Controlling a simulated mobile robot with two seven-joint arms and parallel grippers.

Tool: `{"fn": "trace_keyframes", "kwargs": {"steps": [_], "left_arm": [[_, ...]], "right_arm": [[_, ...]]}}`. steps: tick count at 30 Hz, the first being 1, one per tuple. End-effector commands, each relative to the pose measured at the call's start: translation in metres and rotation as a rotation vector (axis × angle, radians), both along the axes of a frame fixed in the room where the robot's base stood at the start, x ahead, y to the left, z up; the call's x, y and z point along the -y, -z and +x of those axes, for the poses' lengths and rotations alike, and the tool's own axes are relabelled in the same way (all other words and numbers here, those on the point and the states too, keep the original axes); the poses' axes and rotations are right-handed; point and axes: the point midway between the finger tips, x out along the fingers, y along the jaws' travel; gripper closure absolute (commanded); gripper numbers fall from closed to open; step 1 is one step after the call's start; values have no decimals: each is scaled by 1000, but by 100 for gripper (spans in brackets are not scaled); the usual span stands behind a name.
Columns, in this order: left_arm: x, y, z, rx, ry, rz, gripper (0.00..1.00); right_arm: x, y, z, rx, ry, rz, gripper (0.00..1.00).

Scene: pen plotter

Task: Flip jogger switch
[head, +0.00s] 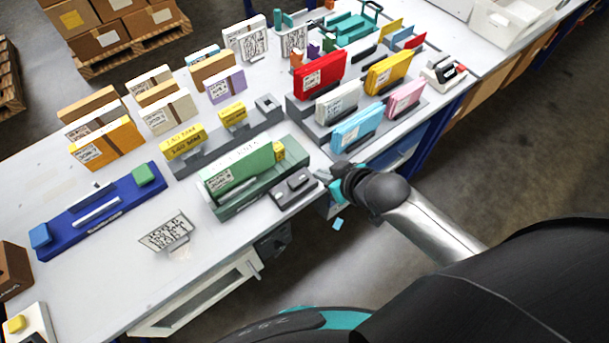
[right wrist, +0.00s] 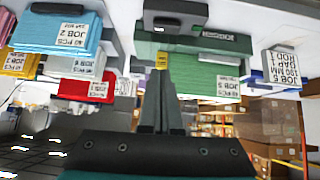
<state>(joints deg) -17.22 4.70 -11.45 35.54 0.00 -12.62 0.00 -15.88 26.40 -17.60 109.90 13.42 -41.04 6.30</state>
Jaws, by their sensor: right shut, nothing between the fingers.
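The jogger is a long green block-like unit (head: 245,178) at the table's front edge, carrying a white printed card and a yellow piece. A dark grey switch box (head: 293,190) sits at its front right, with small raised parts on top. The box (right wrist: 175,12) and the green unit (right wrist: 205,75) also show at the top of the right wrist view. My right gripper (head: 328,177) is just right of the box, its fingers poorly visible there. In the right wrist view its fingers (right wrist: 161,75) are together, empty and apart from the box. The switch's position is unclear. My left gripper is out of view.
A grey rack with red, yellow, white, blue and pink job packs (head: 320,78) stands right of the jogger. A blue tray (head: 100,210) and a printed card (head: 167,233) lie to the left. Grey holders with yellow packs (head: 184,142) stand behind. Floor is open in front.

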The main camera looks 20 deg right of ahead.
Motion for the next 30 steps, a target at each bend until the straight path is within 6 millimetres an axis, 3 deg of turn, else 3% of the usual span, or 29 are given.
{"fn": "trace_keyframes", "kwargs": {"steps": [22, 30], "left_arm": [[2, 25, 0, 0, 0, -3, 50], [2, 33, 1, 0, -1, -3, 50]], "right_arm": [[-24, 72, 68, 1, 1, 1, 100], [-22, 104, 67, 0, 1, 1, 100]]}}
